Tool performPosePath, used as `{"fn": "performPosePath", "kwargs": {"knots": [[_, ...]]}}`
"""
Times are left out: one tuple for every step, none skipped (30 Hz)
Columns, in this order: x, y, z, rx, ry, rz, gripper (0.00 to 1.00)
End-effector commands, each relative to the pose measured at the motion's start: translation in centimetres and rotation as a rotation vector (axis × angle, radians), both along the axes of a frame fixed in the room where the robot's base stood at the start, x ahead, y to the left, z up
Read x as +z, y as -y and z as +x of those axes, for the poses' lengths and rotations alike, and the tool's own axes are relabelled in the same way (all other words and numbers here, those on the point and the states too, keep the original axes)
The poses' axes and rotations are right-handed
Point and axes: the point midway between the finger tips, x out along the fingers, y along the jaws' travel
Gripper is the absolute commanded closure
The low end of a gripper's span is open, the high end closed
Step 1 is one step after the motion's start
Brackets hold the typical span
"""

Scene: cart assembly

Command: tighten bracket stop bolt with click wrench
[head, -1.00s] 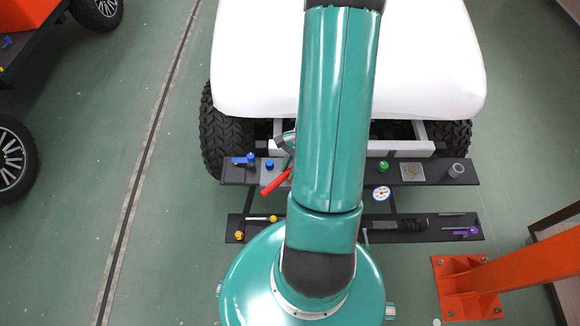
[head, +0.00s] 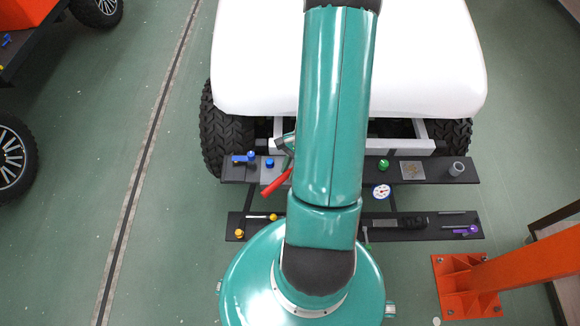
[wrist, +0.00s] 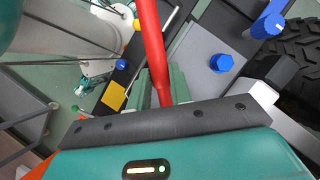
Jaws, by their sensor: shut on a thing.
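The click wrench shows its red handle (wrist: 153,50) in the wrist view, running down between the jaws of my gripper (wrist: 162,88), which is shut on it. In the head view the red handle (head: 276,183) slants out at the left of my arm; the jaws and the wrench's working end are hidden there. A blue hex bolt head (wrist: 222,63) stands on a grey plate right of the handle, apart from it; it also shows in the head view (head: 270,164). A second, taller blue piece (head: 251,157) is to its left. I cannot tell which is the stop bolt.
A dark upper shelf (head: 440,180) and lower shelf (head: 345,232) hold small parts and tools. A green knob (head: 384,165), a grey ring (head: 456,169) and a dial gauge (head: 382,192) are on the right. The white-topped cart (head: 430,60) is behind; an orange post (head: 530,262) stands right.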

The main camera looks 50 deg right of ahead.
Motion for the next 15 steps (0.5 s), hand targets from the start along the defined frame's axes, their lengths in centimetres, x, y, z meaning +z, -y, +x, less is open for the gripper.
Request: {"fn": "performPosePath", "kwargs": {"knots": [[-0.13,0.0,0.01,0.0,0.0,0.0,1.0],[-0.2,0.0,0.01,0.0,0.0,0.0,1.0],[-0.3,0.0,0.01,0.0,0.0,0.0,1.0],[-0.38,0.0,0.01,0.0,0.0,0.0,1.0],[-0.47,0.01,0.01,0.0,0.0,0.0,1.0],[-0.58,0.0,0.0,0.0,0.0,0.0,1.0],[-0.65,0.0,0.0,0.0,0.0,0.0,1.0],[-0.69,0.0,0.0,0.0,0.0,0.0,1.0],[-0.66,0.02,0.01,0.0,0.0,-0.001,1.0],[-0.65,0.01,0.01,0.0,0.0,-0.001,1.0],[-0.66,0.01,0.01,0.0,0.0,-0.001,1.0],[-0.68,0.01,0.01,0.0,0.0,-0.001,1.0],[-0.72,0.01,0.01,0.0,0.0,0.0,1.0],[-0.76,0.0,0.0,0.0,0.0,0.0,1.0],[-0.84,-0.01,0.0,0.0,0.0,0.0,1.0]]}}
